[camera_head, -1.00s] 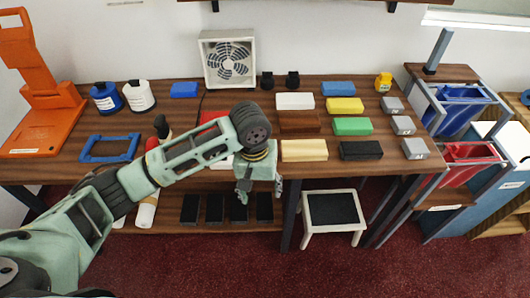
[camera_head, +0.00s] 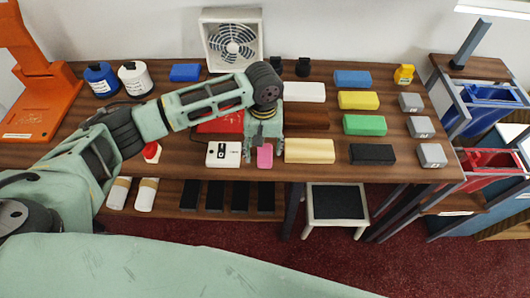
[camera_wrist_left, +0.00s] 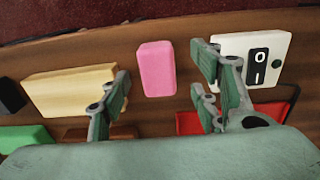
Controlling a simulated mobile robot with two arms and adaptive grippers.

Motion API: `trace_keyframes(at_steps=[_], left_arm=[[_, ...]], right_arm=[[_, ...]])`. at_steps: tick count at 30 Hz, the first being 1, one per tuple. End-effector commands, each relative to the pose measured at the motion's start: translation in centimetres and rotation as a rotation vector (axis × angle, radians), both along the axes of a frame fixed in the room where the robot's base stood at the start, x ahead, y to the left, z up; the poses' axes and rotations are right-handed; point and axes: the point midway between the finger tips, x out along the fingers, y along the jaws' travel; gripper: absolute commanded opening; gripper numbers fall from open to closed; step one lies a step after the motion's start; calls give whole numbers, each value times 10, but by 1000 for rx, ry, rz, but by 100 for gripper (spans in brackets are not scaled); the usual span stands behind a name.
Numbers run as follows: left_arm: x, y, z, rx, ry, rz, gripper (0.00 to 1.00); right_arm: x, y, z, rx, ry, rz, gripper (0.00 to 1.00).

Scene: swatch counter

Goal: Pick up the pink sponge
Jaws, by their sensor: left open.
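The pink sponge (camera_head: 265,157) is a small block near the front edge of the counter in the head view, just below my left gripper (camera_head: 263,148). In the left wrist view the pink sponge (camera_wrist_left: 156,68) lies on the wood ahead of and between the spread fingers of my left gripper (camera_wrist_left: 162,85). The gripper is open and nothing is between its jaws. In the head view the gripper and wrist hide part of the counter behind the sponge. My right gripper is not in view.
A cream block (camera_head: 309,151) lies close right of the sponge, and a white switch box (camera_head: 223,154) close left. A red item (camera_head: 220,124) lies behind the box. Green (camera_head: 364,125), yellow (camera_head: 357,100) and black blocks (camera_head: 371,154) lie further right.

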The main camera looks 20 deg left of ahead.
Motion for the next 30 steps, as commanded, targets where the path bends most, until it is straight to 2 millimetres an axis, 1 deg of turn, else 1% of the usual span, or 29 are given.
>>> trace_keyframes(at_steps=[1, 3, 6, 9, 12, 15, 20, 28, 30], left_arm=[[1, -1, -5, 1, 3, 1, 57], [2, -2, -17, 0, 3, 1, 57], [2, -2, -29, 0, 2, 0, 57], [2, -1, -34, 0, 0, 0, 57], [2, -2, -35, 0, -1, -1, 57], [2, -2, -35, 0, 0, -1, 57], [2, -2, -35, 0, 0, -1, 43], [2, -2, -34, 0, 0, -1, 19], [2, -2, -34, 0, 0, -1, 19]], right_arm=[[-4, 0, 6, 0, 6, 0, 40], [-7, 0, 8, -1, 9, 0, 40], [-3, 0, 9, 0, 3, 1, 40], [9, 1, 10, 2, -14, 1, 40], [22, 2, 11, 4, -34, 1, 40], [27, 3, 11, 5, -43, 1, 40], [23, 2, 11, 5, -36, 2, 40], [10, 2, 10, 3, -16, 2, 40], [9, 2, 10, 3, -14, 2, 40]])
